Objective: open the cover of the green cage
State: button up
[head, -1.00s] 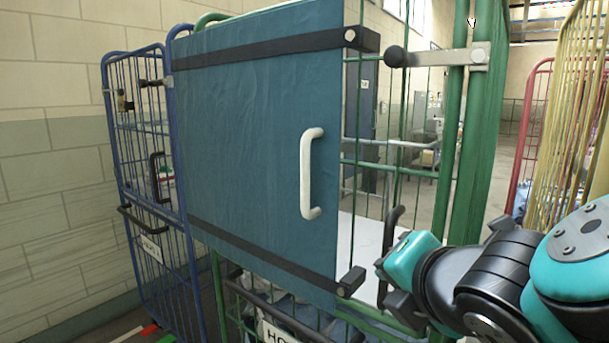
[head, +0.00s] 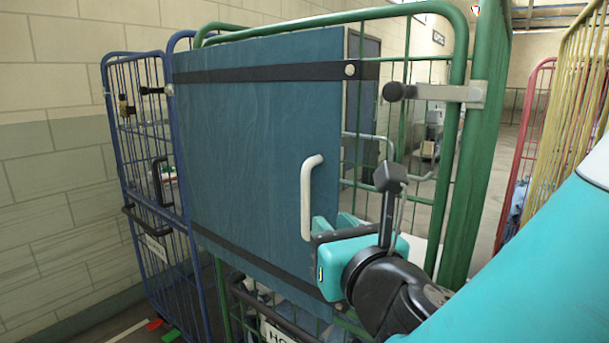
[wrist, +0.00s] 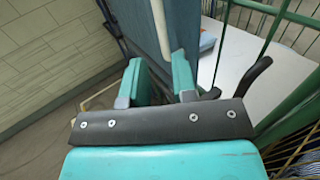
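The green cage (head: 470,180) stands in front of me. Its cover is a flat blue panel (head: 245,150) with dark straps across top and bottom. A white upright handle (head: 308,190) sits near the cover's right edge; it also shows in the wrist view (wrist: 158,22). A gap with green bars lies between the cover's right edge and the cage's right post. My gripper (head: 333,222) is at the handle's lower end. In the wrist view its fingers (wrist: 160,75) are apart, with the handle ahead between them. I cannot tell whether they touch it.
A black knob on a metal bracket (head: 440,93) is on the right post. A blue cage (head: 150,180) stands close at left, by the brick wall (head: 55,170). Red (head: 530,140) and yellow (head: 575,120) cages stand at right. A white shelf (wrist: 245,70) shows inside the green cage.

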aim_at(307, 200)
jog(key=p+x, duration=0.5)
jog(key=x, duration=0.6)
jog(key=shift+w+a+f+p, duration=0.15)
jog(key=shift+w+p, duration=0.2)
jog(key=shift+w, duration=0.15)
